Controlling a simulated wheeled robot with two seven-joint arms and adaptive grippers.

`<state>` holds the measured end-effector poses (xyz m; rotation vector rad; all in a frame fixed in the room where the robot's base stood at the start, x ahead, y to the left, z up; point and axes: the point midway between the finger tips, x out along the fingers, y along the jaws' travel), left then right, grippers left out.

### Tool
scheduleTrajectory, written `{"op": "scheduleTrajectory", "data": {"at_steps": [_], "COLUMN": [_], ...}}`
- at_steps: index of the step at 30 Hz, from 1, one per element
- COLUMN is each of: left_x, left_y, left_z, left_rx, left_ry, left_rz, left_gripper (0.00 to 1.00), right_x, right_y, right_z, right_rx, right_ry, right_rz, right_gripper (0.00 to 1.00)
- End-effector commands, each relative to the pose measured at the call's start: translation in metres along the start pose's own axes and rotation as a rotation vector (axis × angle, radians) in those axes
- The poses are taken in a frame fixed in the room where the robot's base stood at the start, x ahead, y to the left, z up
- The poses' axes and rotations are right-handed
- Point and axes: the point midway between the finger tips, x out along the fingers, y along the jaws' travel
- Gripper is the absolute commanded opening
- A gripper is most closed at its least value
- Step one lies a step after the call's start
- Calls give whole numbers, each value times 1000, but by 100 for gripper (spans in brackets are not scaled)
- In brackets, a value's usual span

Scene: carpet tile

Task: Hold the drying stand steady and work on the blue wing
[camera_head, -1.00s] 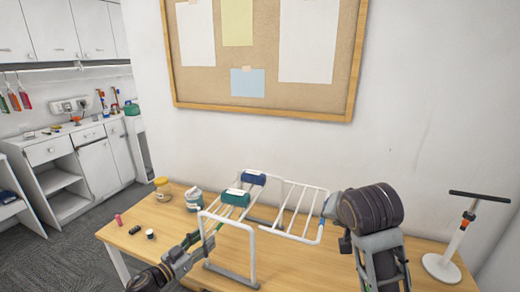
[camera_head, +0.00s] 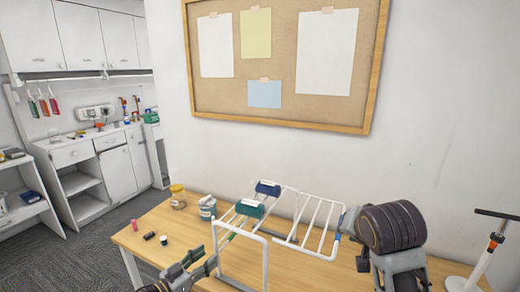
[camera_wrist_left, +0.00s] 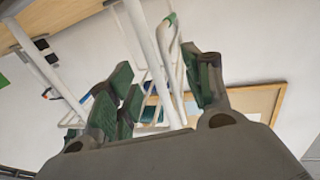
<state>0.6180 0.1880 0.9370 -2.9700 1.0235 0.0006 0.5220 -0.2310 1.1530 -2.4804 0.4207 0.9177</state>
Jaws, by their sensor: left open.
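The white drying stand (camera_head: 268,262) stands on the table with its rails spread out. A dark blue folded item (camera_head: 268,188) and a teal one (camera_head: 250,208) lie on it. Its right wing (camera_head: 312,222) carries a small blue band near its outer end, taken as the blue wing. My left gripper (camera_head: 203,258) is open beside the stand's left front part. In the left wrist view, its green-padded fingers (camera_wrist_left: 165,95) are apart, with white tubes beyond and between them. My right gripper (camera_head: 347,226) is at the outer end of the right wing; its fingers are mostly hidden by its own body.
A yellow-lidded jar (camera_head: 178,197), a pale tub (camera_head: 207,208) and several small items stand on the table's left part. A white stand with a black crossbar (camera_head: 490,245) is at the right. A cork board (camera_head: 285,65) hangs behind.

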Motion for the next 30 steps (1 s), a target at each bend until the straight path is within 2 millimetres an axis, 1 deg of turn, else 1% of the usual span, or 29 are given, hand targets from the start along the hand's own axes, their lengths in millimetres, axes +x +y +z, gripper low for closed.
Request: {"op": "scheduleTrajectory", "data": {"at_steps": [3,21,30], "left_x": [-10,-54,-70], "left_y": [1,0,1], "left_z": [1,1,1], "left_rx": [-2,-1,0], "left_ry": [-2,-2,-1], "left_rz": [1,1,2], "left_gripper": [50,50,50], "right_x": [0,0,0], "right_y": [0,0,0], "right_z": [0,0,0], "right_rx": [0,0,0], "right_ry": [0,0,0], "right_rz": [0,0,0], "right_gripper": [23,23,23]}}
